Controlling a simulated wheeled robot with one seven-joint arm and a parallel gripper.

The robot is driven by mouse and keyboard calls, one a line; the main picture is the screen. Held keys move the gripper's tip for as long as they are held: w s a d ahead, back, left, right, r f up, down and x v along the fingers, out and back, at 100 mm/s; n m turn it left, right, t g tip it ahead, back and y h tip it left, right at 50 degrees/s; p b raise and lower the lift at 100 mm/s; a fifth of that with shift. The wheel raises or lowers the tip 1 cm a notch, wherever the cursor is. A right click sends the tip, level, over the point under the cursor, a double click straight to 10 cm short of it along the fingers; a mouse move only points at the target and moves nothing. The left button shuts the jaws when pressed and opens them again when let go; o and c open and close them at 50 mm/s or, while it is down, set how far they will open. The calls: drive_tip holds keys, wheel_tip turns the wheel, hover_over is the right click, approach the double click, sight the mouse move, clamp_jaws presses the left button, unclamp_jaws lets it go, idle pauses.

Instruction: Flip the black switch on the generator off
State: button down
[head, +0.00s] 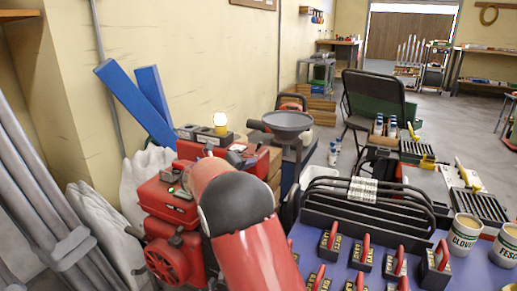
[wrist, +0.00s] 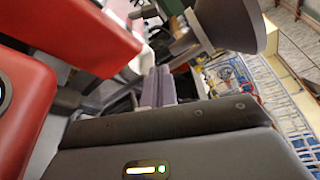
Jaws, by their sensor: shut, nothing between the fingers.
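The red generator (head: 165,204) stands left of centre in the head view, with a round red recoil cover at its lower front and a small green light on its upper part. My red arm covers its right side. I cannot make out the black switch for certain in either view. My gripper (wrist: 158,84) shows in the wrist view with its two fingers together and nothing between them. Red surfaces (wrist: 92,35) lie just left of and beyond the fingers; whether the fingertips touch anything is hard to tell. In the head view the fingers are not clear behind my arm.
A grey funnel (head: 287,122) stands right of the generator; it is close to the fingers in the wrist view (wrist: 232,22). A purple-blue table (head: 290,240) with black weights and a dark rack is at the right. Blue beams (head: 135,100) lean on the wall behind.

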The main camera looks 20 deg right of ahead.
sight(260, 156)
drive_tip(key=shift+d, duration=0.1)
drive_tip(key=w+d, duration=0.6)
drive_tip(key=shift+w+d+p, duration=0.15)
drive_tip(key=shift+d+p, duration=0.15)
drive_tip(key=shift+d, duration=0.1)
drive_tip(key=shift+w+a+r, duration=0.2)
drive_tip(key=shift+w+a, duration=0.15)
drive_tip(key=shift+w, duration=0.05)
